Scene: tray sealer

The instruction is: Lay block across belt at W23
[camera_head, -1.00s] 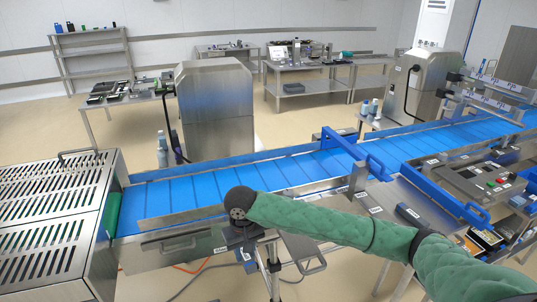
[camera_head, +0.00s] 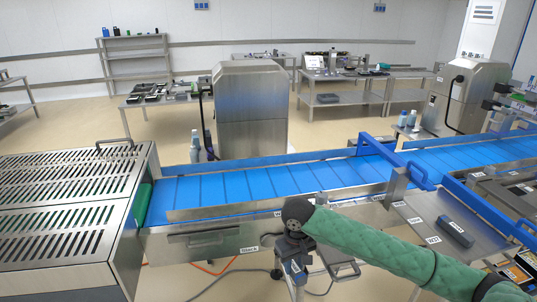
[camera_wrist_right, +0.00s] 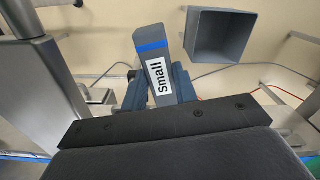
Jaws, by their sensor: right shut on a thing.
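My right gripper (camera_head: 294,266) hangs fingers down in front of the conveyor's near side in the head view. In the right wrist view it is shut on a grey block (camera_wrist_right: 152,45) with a blue stripe and a "Small" label; the fingers (camera_wrist_right: 160,92) sit on both sides of it. The blue belt (camera_head: 240,187) runs across the head view behind the gripper, and the block is apart from it. A label starting with W (camera_head: 278,214) on the belt's near rail is partly covered by my arm; I cannot read W23. My left gripper is not in view.
A slotted metal cover (camera_head: 60,200) stands at the belt's left end. A blue frame (camera_head: 405,165) crosses the belt at right. A dark labelled block (camera_head: 455,232) lies on a steel side table (camera_head: 415,222). The wrist view shows a grey open bin (camera_wrist_right: 222,50).

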